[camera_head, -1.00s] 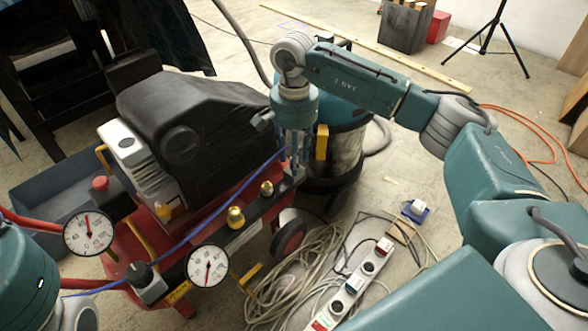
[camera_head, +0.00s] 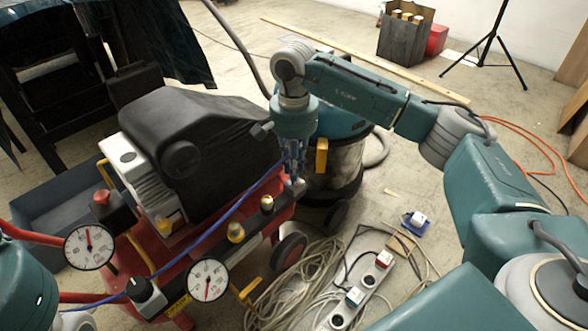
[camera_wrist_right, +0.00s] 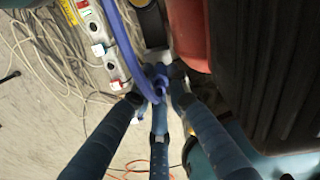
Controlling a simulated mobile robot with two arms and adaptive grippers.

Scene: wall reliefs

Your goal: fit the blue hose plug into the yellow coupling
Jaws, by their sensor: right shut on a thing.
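My right gripper (camera_head: 294,178) points down at the right end of the red compressor (camera_head: 130,235). It is shut on the end of the blue hose (camera_head: 215,222), which runs down to the left across the compressor. In the right wrist view the fingers (camera_wrist_right: 160,92) close around the blue plug (camera_wrist_right: 160,88), with the hose (camera_wrist_right: 122,40) curving away upward. The plug's tip is hidden. A yellow coupling (camera_head: 236,233) stands on the dark manifold, left of and below my gripper. A brass-coloured fitting (camera_head: 267,203) stands between them. My left gripper is out of view.
Two dial gauges (camera_head: 208,280) and a black knob (camera_head: 146,290) sit along the compressor's front. A vacuum cleaner (camera_head: 340,165) stands right behind my right gripper. Coiled cable (camera_head: 290,290) and a power strip (camera_head: 355,298) lie on the floor.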

